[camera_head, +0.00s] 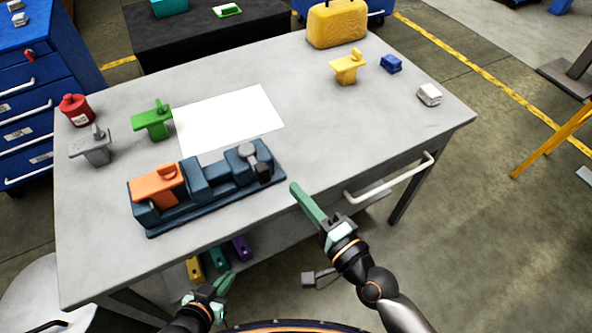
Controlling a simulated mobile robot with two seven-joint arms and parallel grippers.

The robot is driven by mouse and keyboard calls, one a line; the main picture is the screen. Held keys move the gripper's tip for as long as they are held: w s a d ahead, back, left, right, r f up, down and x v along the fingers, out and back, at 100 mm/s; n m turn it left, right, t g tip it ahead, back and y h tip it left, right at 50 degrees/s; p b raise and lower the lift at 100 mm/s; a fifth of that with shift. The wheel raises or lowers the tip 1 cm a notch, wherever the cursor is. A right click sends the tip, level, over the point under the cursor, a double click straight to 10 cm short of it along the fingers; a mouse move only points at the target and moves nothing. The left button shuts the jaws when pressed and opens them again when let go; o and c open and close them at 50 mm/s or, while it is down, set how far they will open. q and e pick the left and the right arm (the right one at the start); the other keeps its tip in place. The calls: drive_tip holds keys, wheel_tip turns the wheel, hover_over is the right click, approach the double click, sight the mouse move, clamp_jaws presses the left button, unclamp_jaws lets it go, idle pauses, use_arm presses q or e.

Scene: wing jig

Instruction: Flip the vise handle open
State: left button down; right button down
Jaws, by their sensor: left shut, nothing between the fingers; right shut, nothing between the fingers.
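The blue vise (213,183) lies along the front part of the grey table, with an orange block (156,184) seated at its left end. A dark grey handle (257,155) sits on the vise's right end; its exact position is hard to tell. My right gripper (307,203), with green fingers, is shut and empty at the table's front edge, to the right of the handle and apart from it. My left gripper (225,284) is shut and empty, low in front of the table, below the vise.
A green part (153,121), a grey part (92,149) and a red bottle (75,109) stand at the left. A white sheet (229,119) lies behind the vise. A yellow part (347,68) stands at the back right. A white handle bar (390,180) juts from the table front. The table's right middle is clear.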

use_arm(q)
drive_tip(key=shift+r, duration=0.1)
use_arm(e)
drive_tip(key=shift+s+d, duration=0.2)
drive_tip(key=shift+s, duration=0.55)
drive_tip(key=shift+s+d, duration=0.15)
drive_tip(key=shift+s, duration=0.6)
